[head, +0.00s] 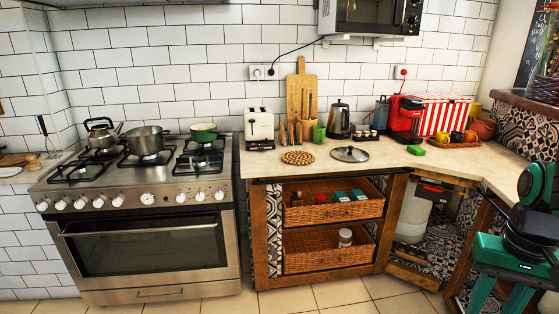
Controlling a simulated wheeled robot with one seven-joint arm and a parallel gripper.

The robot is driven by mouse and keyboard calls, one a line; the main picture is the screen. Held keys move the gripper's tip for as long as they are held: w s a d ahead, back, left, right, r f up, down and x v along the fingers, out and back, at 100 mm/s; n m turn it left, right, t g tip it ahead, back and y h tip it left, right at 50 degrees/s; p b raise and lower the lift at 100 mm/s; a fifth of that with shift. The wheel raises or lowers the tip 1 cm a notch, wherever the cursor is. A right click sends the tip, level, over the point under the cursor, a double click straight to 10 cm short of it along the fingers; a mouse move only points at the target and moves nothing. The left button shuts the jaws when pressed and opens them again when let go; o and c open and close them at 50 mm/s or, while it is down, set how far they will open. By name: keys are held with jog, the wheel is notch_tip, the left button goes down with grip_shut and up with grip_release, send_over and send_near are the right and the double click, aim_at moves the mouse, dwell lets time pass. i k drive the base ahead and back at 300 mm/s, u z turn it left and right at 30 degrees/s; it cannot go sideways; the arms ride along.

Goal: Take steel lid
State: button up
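The steel lid (350,154) lies flat on the beige countertop (330,170), to the right of centre. It is round and shiny with a dark knob on top. Green and black parts of my own arm show at the right edge, far from the lid. I cannot make out my gripper's fingers in this view.
A stove with a steel pot (145,141), kettle (102,134) and green pan (204,132) is at left. A toaster (259,124), electric kettle (340,118) and red coffee machine (404,117) stand behind. Open shelves hold wicker baskets (330,212). Floor (330,295) in front is clear.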

aim_at(349, 154)
jog(key=z, duration=0.05)
jog(key=i, duration=0.4)
jog(key=u, duration=2.25)
jog(key=i, duration=1.6)
jog(key=z, duration=0.4)
